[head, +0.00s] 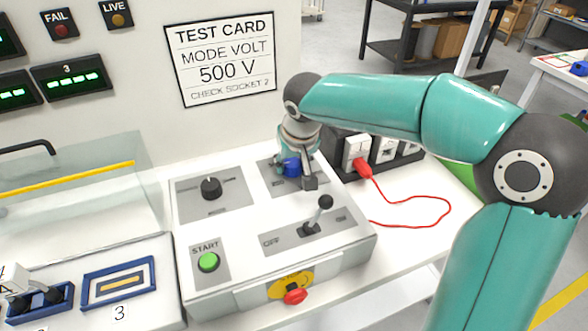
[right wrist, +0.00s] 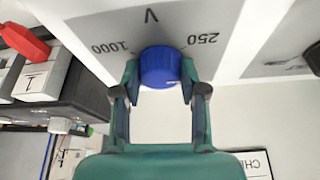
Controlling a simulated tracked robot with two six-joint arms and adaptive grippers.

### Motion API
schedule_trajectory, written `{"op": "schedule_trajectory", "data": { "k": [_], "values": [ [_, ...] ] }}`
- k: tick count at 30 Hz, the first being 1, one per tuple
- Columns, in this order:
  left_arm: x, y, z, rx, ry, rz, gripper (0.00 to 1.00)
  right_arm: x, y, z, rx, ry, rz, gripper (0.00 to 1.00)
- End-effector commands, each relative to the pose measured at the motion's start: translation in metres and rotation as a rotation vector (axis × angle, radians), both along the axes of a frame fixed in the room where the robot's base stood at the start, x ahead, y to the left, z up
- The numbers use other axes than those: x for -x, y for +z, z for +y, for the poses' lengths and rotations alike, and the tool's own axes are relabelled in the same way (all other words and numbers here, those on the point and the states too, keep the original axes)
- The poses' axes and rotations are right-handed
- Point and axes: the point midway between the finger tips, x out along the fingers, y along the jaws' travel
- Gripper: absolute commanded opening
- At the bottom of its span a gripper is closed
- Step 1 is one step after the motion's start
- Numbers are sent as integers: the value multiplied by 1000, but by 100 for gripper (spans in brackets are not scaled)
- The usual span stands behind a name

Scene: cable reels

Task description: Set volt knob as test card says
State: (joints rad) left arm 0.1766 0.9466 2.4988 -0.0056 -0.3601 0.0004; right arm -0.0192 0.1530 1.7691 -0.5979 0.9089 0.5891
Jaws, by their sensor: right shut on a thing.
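The test card (head: 220,60) on the back panel reads MODE VOLT, 500 V, CHECK SOCKET 2. The blue volt knob (head: 291,167) sits on the back right plate of the control box. My right gripper (head: 301,176) reaches down over it and is shut on it. In the right wrist view the blue knob (right wrist: 159,66) sits between the two fingers of my right gripper (right wrist: 159,82). The plate there is marked V, 1000 and 250. The knob's pointer and any 500 mark are hidden. My left gripper is not in view.
The control box (head: 335,251) also carries a black knob (head: 211,188), a lever (head: 318,213), a green START button (head: 208,262) and a red knob (head: 296,296). A red plug (head: 363,168) with a looping red cable (head: 418,225) is right of it.

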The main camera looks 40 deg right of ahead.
Motion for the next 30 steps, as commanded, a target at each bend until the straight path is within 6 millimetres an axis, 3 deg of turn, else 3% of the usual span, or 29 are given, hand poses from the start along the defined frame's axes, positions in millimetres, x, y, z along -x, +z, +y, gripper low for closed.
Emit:
{"op": "schedule_trajectory", "data": {
  "k": [3,12,21,30],
  "values": [
    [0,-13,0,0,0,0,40,-2,-3,1,1,-107,-5,7],
    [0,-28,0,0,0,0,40,-2,-1,2,-1,-392,-4,7],
    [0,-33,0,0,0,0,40,-3,0,2,-2,-627,-4,7],
    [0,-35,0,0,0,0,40,-3,1,2,-2,-749,-3,7]
  ]
}}
